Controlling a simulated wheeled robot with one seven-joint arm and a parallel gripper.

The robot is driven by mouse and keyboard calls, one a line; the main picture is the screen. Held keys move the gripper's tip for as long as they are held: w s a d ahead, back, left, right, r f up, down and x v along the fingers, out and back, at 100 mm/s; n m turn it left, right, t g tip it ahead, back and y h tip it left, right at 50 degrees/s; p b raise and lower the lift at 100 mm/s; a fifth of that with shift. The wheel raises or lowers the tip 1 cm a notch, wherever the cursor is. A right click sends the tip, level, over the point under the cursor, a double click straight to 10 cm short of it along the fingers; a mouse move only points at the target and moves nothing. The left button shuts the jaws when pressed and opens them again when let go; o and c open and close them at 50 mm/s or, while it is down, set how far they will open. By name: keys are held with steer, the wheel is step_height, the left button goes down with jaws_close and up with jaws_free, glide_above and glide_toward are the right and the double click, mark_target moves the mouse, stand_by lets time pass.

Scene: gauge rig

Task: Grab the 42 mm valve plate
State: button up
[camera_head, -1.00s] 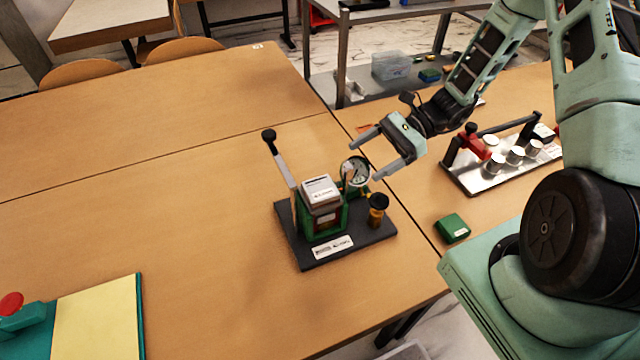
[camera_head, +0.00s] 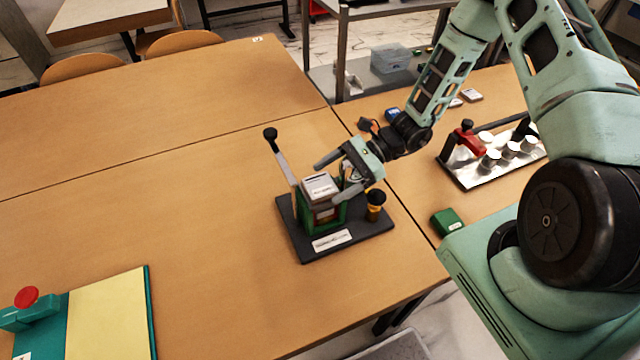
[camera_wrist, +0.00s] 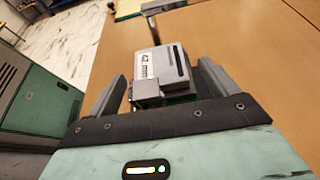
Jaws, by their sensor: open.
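The 42 mm valve plate (camera_head: 321,187) is a light grey block with a label. It sits on top of the green holder of the gauge rig (camera_head: 346,240), which has a dark base. In the wrist view the plate (camera_wrist: 148,66) shows the number 42 and a dark slot, and it lies between my two fingers. My gripper (camera_head: 334,178) is open, with one finger on each side of the plate. I cannot tell whether either finger touches it. The rig's gauge is hidden behind my gripper in the head view.
The rig's black-knobbed lever (camera_head: 279,156) stands up left of the plate, and a brass-coloured knob (camera_head: 375,200) stands to its right. A green box (camera_head: 447,222) and a metal tray with cylinders (camera_head: 480,178) are further right. The table to the left is mostly clear.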

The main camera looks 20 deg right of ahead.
steer(key=c, duration=1.2)
steer(key=shift+o, duration=0.2)
steer(key=shift+r, duration=0.15)
